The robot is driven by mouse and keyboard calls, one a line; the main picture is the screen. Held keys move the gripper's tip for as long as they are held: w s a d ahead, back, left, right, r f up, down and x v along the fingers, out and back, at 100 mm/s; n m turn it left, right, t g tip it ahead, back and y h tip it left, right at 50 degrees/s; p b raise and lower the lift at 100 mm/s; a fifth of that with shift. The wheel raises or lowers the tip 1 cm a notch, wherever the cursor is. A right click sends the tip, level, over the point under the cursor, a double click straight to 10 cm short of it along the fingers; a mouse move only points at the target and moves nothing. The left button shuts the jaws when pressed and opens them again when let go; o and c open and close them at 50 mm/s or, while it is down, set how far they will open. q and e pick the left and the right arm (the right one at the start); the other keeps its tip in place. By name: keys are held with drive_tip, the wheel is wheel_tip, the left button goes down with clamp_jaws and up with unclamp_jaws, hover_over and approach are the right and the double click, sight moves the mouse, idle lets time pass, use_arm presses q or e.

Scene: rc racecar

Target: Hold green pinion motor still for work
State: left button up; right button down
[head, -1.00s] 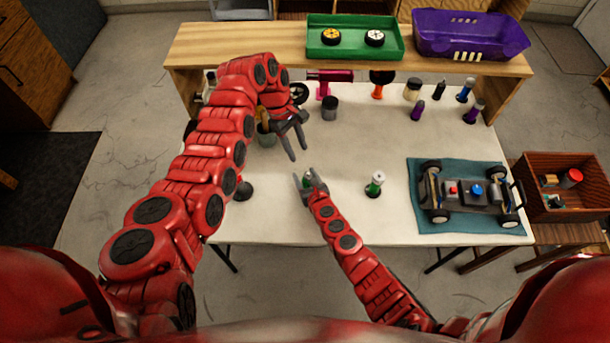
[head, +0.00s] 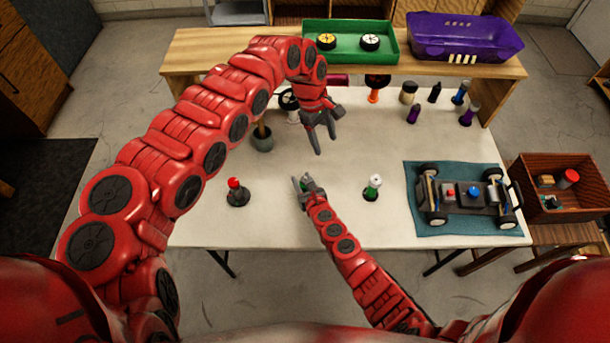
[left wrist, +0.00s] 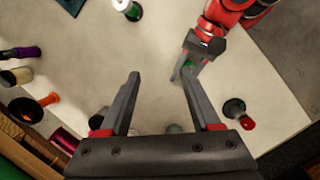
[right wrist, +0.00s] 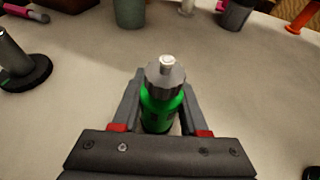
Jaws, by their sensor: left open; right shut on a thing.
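The green motor (right wrist: 158,108) has a green cylindrical body, a grey collar and a small silver tip on top. It stands about upright between the fingers of my right gripper (right wrist: 162,92), which is shut on it. In the head view my right gripper (head: 301,181) is low over the front middle of the white table, and the motor is mostly hidden there. My left gripper (head: 325,144) is open and empty, above the table behind the right one. In the left wrist view its fingers (left wrist: 160,80) are apart, with the right gripper beyond them.
A green-and-white bottle (head: 372,188) stands right of the right gripper. A red-topped piece on a dark base (head: 237,193) stands to the left. A car chassis (head: 466,196) lies on a teal mat (head: 430,226). A green tray (head: 352,57) and purple basket (head: 465,40) sit on the rear shelf.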

sight(305, 177)
use_arm(q)
drive_tip(key=a+f+y, duration=0.1)
drive_tip(key=f, duration=0.3)
drive_tip(key=s+a+f, duration=0.1)
drive_tip(key=a+f, duration=0.1)
drive_tip(key=f, duration=0.3)
drive_tip(key=s+a+f+t+y, duration=0.1)
drive_tip(key=f, duration=0.3)
drive_tip(key=shift+s+a+f+y, duration=0.25)
drive_tip(key=shift+a+y, duration=0.05)
drive_tip(key=shift+a, duration=0.05)
drive_tip(key=shift+a+f, duration=0.1)
drive_tip(key=shift+f, duration=0.4)
clamp_jaws()
idle(0.7)
